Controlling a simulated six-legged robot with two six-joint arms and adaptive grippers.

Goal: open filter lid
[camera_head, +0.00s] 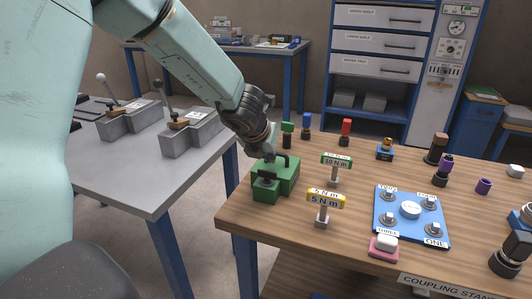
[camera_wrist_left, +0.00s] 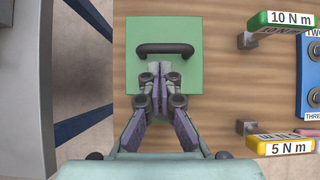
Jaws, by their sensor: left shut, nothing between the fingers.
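The filter appears to be the green box (camera_head: 289,186) at the left front corner of the wooden table. In the left wrist view its flat green lid (camera_wrist_left: 128,67) shows from above, with a black bar handle (camera_wrist_left: 165,48) across it. The lid looks closed. My left gripper (camera_wrist_left: 160,70) is shut and empty. It points at the lid, with its fingertips just short of the handle in that view. In the head view my left gripper (camera_head: 268,150) is right over the box and partly hides it. I cannot tell whether it touches. My right gripper is not in view.
A yellow 5 N m sign (camera_head: 325,198) and a green 10 N m sign (camera_head: 336,161) stand right of the box. Beyond them is a blue panel (camera_head: 410,229) with several knobs. A grey lever bench (camera_head: 160,182) stands to the left, across a gap.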

